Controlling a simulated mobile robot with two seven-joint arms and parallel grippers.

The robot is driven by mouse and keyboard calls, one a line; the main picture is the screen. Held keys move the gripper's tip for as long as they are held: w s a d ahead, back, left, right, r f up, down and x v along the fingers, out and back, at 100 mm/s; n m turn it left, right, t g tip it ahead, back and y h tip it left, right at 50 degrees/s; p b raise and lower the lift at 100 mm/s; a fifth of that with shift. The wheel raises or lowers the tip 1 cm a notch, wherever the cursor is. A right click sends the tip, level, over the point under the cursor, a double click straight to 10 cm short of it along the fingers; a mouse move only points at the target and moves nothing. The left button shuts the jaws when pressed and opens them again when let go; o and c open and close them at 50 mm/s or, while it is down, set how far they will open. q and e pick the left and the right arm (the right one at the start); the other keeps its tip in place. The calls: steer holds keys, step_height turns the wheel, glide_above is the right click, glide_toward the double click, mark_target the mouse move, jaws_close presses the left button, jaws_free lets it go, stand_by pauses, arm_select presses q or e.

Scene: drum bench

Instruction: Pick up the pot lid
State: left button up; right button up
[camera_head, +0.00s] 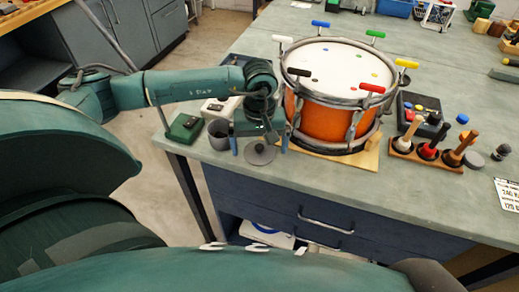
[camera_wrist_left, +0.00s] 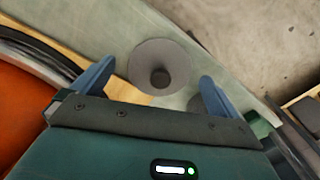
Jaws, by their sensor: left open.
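The pot lid (camera_head: 260,157) is a small grey disc with a dark round knob, lying on the bench near its front edge, left of the drum. In the left wrist view the lid (camera_wrist_left: 143,65) is seen from above with its knob facing the camera. My left gripper (camera_head: 259,147) is open, its two blue fingers apart on either side of the lid as seen from the head. In the left wrist view the lid shows between and beyond the fingers (camera_wrist_left: 157,72), with nothing held. Whether the fingers touch the bench I cannot tell. My right gripper is not in view.
An orange drum (camera_head: 325,121) on a wooden board (camera_head: 369,159) stands close right of my gripper. A grey cup (camera_head: 218,137) and a green box (camera_head: 184,128) are close left. A wooden rack of mallets (camera_head: 428,164) stands farther right. The bench front edge is near.

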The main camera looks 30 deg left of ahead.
arm_select(q)
steer(key=shift+c, duration=1.3)
steer(key=c, duration=0.8)
